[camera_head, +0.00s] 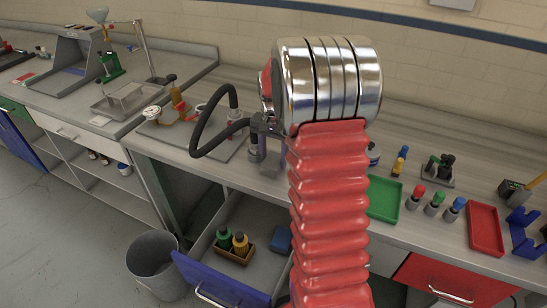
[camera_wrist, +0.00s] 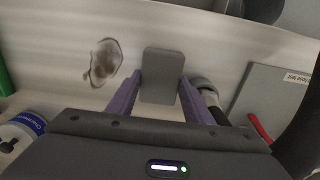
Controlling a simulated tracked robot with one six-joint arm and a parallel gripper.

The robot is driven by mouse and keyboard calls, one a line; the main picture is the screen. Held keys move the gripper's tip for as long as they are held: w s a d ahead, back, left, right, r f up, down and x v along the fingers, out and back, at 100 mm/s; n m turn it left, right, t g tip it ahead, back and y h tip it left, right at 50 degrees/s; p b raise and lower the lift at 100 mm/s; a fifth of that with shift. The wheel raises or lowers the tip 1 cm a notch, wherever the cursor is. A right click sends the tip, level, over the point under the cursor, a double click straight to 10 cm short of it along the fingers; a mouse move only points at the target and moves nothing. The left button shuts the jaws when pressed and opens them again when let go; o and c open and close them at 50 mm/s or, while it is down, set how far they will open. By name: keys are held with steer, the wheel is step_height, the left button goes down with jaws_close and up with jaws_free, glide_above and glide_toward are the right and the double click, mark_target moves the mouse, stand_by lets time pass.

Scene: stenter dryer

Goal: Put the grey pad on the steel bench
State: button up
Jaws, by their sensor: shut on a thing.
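In the wrist view, the grey pad (camera_wrist: 162,62) is a flat, rounded slab between the two purple fingers of my gripper (camera_wrist: 161,82). The fingers are shut on its sides. The pad is over a pale streaked worktop; I cannot tell whether it touches it. The long grey bench top (camera_head: 400,138) runs along the wall and looks like the task's steel bench, though I cannot be sure.
A brown stain (camera_wrist: 103,62) and a labelled grey plate (camera_wrist: 268,98) flank the pad. A green tray (camera_head: 384,198), red tray (camera_head: 485,229) and several small bottles occupy the right. A blue-fronted drawer (camera_head: 222,281) stands open below, beside a bin (camera_head: 155,268).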

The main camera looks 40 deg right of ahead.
mark_target(274, 159)
steer(key=o, duration=0.7)
steer(key=shift+f, duration=0.1)
steer(key=shift+o, duration=0.2)
step_height(274, 159, up, 12)
stand_by(0.6)
